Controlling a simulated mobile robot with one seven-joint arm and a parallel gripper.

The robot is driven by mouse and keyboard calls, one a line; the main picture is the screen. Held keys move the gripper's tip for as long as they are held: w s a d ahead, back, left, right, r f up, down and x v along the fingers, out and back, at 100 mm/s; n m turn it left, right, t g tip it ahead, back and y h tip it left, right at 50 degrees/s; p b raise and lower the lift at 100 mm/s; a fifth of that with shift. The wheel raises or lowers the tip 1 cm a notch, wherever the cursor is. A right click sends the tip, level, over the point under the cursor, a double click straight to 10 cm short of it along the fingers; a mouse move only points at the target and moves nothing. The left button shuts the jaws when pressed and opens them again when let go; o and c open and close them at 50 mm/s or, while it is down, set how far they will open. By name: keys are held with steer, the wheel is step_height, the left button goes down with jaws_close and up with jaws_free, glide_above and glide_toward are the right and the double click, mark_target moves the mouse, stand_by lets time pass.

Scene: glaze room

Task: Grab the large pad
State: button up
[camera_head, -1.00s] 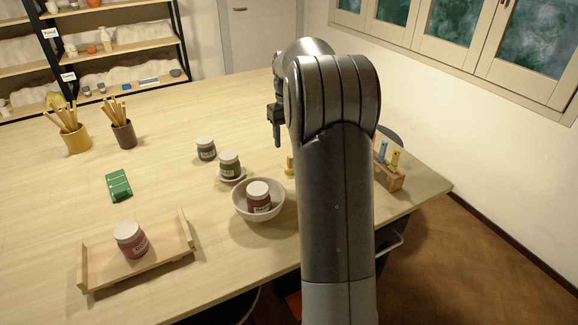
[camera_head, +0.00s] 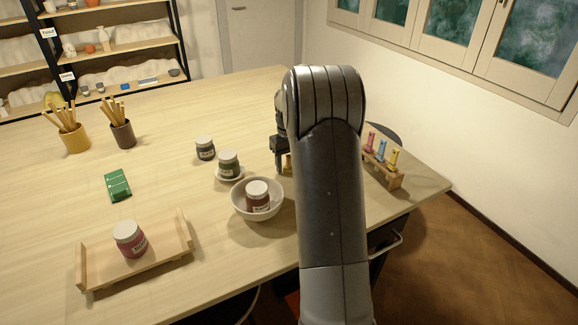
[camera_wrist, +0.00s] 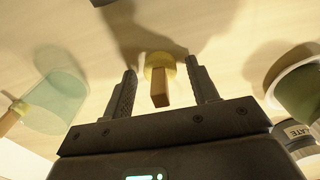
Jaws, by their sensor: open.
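A pad with a round yellow base and a wooden block handle (camera_wrist: 160,88) stands on the table between my gripper's fingers in the wrist view, apart from both. Only a sliver of it (camera_head: 289,166) shows in the head view, beside my arm. My gripper (camera_wrist: 163,85) is open and empty, pointing down over it; in the head view (camera_head: 281,168) it is partly hidden by my arm. A second wooden piece with a yellowish end (camera_wrist: 14,113) shows at the wrist view's left edge; I cannot tell which is larger.
A translucent greenish vessel (camera_wrist: 60,92) is left of my gripper in the wrist view. A wooden rack (camera_head: 383,174) is at right.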

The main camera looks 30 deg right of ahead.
steer(key=c, duration=1)
steer(key=shift+c, duration=0.2)
